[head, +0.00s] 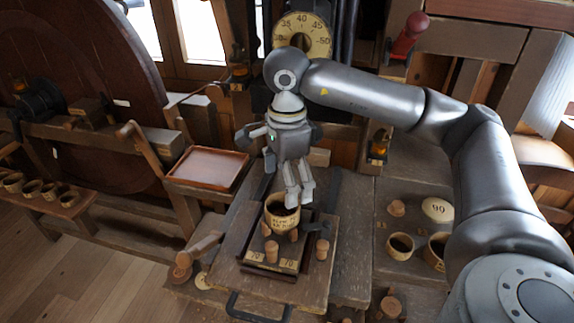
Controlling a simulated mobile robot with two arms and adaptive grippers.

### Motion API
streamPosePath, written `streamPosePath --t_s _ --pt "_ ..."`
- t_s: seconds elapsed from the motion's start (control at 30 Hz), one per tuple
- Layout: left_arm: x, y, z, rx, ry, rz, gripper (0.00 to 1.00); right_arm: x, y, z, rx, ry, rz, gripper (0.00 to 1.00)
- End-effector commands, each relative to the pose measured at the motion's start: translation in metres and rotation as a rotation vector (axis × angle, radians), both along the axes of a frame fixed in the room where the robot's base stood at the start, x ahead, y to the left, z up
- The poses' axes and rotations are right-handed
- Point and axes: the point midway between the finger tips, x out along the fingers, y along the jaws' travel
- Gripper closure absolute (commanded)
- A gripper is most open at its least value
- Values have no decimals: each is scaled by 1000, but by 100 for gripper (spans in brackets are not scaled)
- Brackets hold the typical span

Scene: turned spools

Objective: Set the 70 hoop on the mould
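A pale wooden hoop (282,214) with dark lettering, too small to read, is at the back of the mould. My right gripper (299,203) points down at it. Its two fingers are close together on the right side of the rim, one inside and one outside, and appear shut on the wall. The mould (256,264) is a dark wooden tray-like block with several short pegs and pale plates that appear to read 70. I cannot tell whether the hoop touches the mould or hangs just above it. My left gripper is not in view.
More hoops stand on the right bench, one (400,246) and another (437,250), beside a round piece (438,209) marked 90. A bare brown tray (207,167) is at left. A wooden mallet-like tool (198,253) lies left of the mould. Several cups (50,190) line the far-left shelf.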

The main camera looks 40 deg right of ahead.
Motion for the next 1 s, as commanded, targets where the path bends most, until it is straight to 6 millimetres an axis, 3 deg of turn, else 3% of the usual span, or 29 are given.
streamPosePath --t_s 0.2,0.33,1.0 --pt "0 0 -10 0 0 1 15 1 1 39 1 -3 0 14" --pt "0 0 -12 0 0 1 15 0 1 50 0 0 1 14" --pt "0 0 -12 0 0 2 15 0 0 54 -1 1 0 14"
